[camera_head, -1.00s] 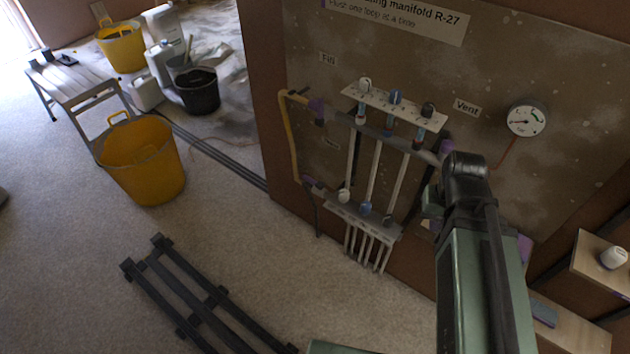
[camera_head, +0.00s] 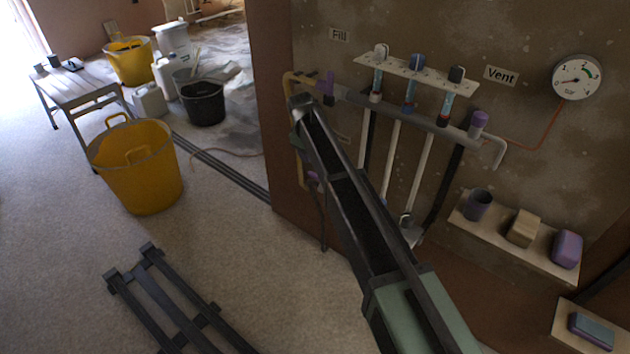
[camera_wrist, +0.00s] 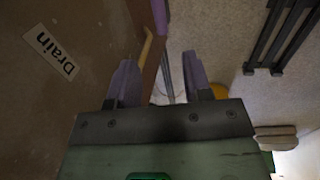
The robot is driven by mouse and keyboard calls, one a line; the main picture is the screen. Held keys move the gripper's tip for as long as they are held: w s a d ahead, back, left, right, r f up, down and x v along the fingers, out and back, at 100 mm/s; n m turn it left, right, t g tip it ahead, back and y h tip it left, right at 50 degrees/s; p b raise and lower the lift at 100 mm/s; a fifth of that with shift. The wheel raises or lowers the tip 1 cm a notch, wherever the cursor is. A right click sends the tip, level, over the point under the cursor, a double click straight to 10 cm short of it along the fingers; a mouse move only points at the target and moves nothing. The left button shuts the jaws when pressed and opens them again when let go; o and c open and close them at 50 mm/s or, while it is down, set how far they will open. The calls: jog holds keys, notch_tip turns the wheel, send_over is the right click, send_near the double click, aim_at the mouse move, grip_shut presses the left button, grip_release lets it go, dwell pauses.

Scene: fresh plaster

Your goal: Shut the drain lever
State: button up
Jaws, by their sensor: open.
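The Drain label (camera_wrist: 50,52) is on the board at the left of the wrist view. My gripper (camera_wrist: 158,82) is open and empty, its two purple fingers apart. A yellow pipe (camera_wrist: 147,45) shows between and beyond them. A purple part (camera_wrist: 160,14) at the top edge is probably the drain lever; its full shape is cut off. In the head view, a purple piece, apparently the drain lever (camera_head: 313,179), shows low on the yellow pipe, partly hidden by my arm. My gripper's fingers are hidden there.
A shelf (camera_head: 510,240) holds small objects. A yellow tub (camera_head: 137,170) and dark rack (camera_head: 165,300) occupy the floor.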

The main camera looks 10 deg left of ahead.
aim_at(315, 175)
jog(key=f+b, duration=0.3)
jog(key=w+f+b, duration=0.1)
jog(key=f+b, duration=0.3)
jog(key=w+d+f+b, duration=0.1)
jog(key=f+b, duration=0.3)
jog(key=shift+r, duration=0.1)
grip_shut()
